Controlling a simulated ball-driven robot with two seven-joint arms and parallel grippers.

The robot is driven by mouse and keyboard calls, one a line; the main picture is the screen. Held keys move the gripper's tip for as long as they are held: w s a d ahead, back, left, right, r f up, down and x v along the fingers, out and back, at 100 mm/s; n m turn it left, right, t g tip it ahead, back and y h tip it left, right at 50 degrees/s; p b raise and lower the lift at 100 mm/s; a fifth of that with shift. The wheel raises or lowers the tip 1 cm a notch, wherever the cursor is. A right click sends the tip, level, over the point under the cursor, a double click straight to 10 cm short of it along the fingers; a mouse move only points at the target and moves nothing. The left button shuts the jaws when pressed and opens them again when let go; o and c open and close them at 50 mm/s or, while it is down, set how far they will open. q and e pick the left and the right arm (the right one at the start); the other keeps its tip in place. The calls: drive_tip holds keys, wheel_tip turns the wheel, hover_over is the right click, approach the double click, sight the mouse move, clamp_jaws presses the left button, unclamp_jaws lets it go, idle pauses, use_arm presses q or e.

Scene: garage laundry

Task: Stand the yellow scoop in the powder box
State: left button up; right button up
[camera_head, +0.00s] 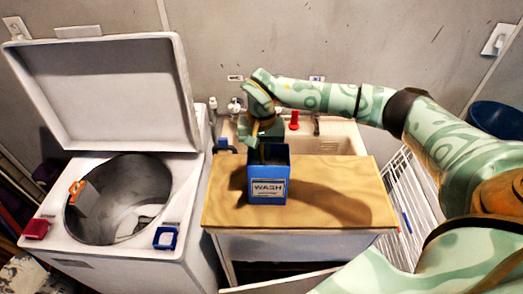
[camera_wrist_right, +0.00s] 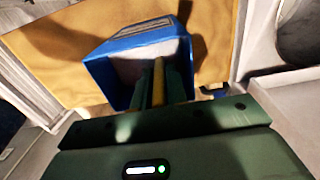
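The blue powder box (camera_head: 268,187), labelled WASH, stands upright and open-topped on the wooden counter (camera_head: 225,205). In the right wrist view the box (camera_wrist_right: 105,75) shows its pale inside. My right gripper (camera_head: 262,146) comes down over the box's opening from behind, fingers pointing down. In the right wrist view the yellow scoop (camera_wrist_right: 159,80) is a narrow strip between the two dark green fingers, which look shut on it. Its lower end is at or inside the box mouth; how deep is hidden. The scoop's bowl cannot be made out. My left gripper is not in view.
A top-loading washer (camera_head: 110,265) with raised lid (camera_head: 105,90) stands at left, an orange item (camera_head: 77,190) at its drum. A white rack (camera_head: 405,200) and blue tub (camera_head: 495,118) are at right.

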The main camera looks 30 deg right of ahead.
drive_tip(key=shift+o, duration=1.2)
drive_tip(key=shift+r, duration=0.1)
wheel_tip(320, 180, up, 12)
drive_tip(key=shift+r, duration=0.1)
